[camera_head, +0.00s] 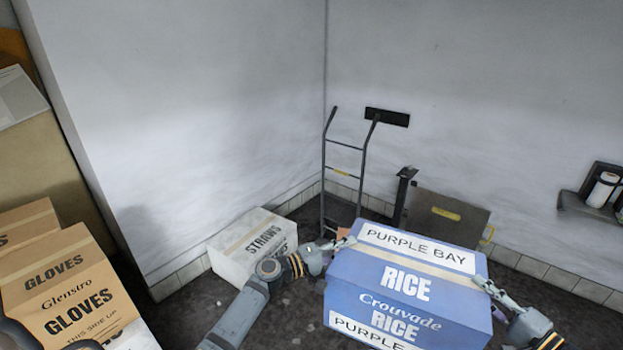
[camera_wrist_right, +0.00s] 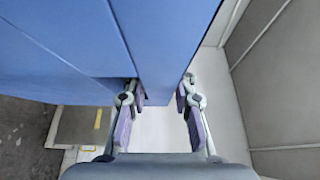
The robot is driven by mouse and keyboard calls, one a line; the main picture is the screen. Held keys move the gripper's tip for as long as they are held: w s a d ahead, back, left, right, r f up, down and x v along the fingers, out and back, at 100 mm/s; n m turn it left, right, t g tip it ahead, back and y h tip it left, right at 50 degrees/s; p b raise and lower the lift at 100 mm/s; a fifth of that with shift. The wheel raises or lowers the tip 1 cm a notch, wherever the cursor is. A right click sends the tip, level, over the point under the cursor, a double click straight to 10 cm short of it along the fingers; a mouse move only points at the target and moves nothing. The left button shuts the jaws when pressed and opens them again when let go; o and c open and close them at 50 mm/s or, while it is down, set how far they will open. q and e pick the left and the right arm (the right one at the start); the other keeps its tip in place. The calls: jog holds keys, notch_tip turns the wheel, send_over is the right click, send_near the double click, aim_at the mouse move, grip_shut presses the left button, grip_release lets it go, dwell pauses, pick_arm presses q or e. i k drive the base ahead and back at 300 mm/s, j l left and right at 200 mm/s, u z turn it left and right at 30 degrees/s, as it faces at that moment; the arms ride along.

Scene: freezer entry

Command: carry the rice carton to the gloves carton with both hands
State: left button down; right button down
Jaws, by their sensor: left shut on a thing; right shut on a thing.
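The blue rice carton (camera_head: 405,285) with white "PURPLE BAY" labels is held up between my two grippers in the head view. My left gripper (camera_head: 335,246) is shut on its left upper edge. My right gripper (camera_head: 485,284) is shut on its right upper edge. In the right wrist view, the blue carton (camera_wrist_right: 165,45) fills the upper left and part of it lies between the fingers of the right gripper (camera_wrist_right: 160,100). The brown gloves carton (camera_head: 80,308) stands at the lower left, well apart from the rice carton. The rice carton's underside is hidden.
A white straws carton (camera_head: 250,250) sits on the dark floor near the wall corner. A hand truck (camera_head: 343,172) and a brown panel (camera_head: 445,218) stand behind the rice carton. A wall shelf (camera_head: 590,207) holds a white roll at right. Taller cartons (camera_head: 35,150) rise at far left.

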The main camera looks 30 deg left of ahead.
aim_at(49, 259)
jog(key=i+j+u, duration=0.2)
jog(key=j+u, duration=0.15)
jog(key=i+j+u, duration=0.5)
jog(key=u, duration=0.2)
jog(key=i+u, duration=0.45)
jog(key=i+l+u, duration=0.25)
jog(key=u, duration=0.2)
jog(key=i+l+u, duration=0.55)
jog(key=l+u, duration=1)
jog(key=k+l+u, duration=0.45)
jog(key=u, duration=0.15)
